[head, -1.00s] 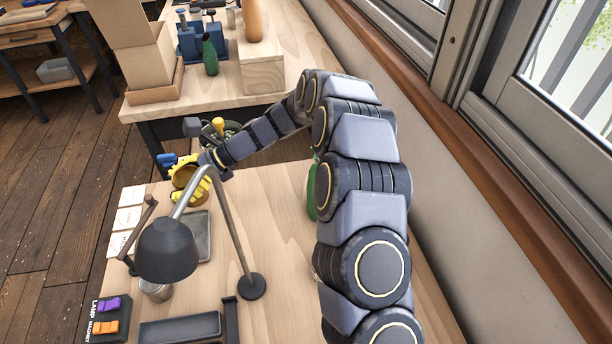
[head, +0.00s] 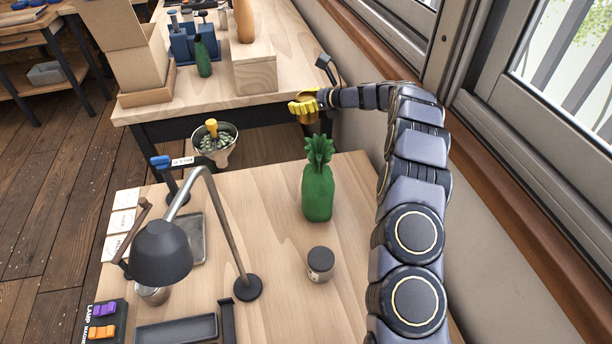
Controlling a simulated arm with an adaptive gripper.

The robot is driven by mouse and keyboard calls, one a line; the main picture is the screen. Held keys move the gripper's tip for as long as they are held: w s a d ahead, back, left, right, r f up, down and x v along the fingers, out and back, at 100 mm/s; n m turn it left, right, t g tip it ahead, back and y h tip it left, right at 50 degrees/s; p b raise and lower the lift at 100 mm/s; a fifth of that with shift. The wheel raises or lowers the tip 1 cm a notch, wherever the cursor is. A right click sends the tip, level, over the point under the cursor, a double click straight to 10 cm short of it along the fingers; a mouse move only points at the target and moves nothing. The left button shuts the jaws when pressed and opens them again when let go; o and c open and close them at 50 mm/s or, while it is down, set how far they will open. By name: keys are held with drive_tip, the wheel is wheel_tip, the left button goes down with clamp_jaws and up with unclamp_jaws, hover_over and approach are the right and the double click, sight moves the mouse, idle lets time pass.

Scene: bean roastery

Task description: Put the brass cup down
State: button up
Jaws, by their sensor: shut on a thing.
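My gripper (head: 302,106) has yellow fingers and is at the upper middle of the head view. It is shut on the brass cup (head: 309,120), a small brownish-gold shape that shows below the fingers. Fingers hide much of the cup, and its tilt is hard to tell. In the picture the cup lies beyond the far edge of the near wooden table (head: 270,245), against the right end of the far bench (head: 220,87). I cannot tell its height, or whether it touches anything.
A green pineapple-shaped object (head: 317,192) and a dark-lidded jar (head: 320,264) stand on the near table. A black lamp (head: 162,252) and grey trays (head: 180,330) are left. A bucket with a yellow-handled scoop (head: 215,143) is between the tables. Bare wood shows around the jar.

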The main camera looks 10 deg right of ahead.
drive_tip(key=f, duration=2)
drive_tip(key=shift+a+f, duration=0.2)
drive_tip(key=shift+f, duration=0.15)
drive_tip(key=o, duration=1.3)
drive_tip(key=v, duration=0.3)
drive_tip(key=shift+r, duration=3.65)
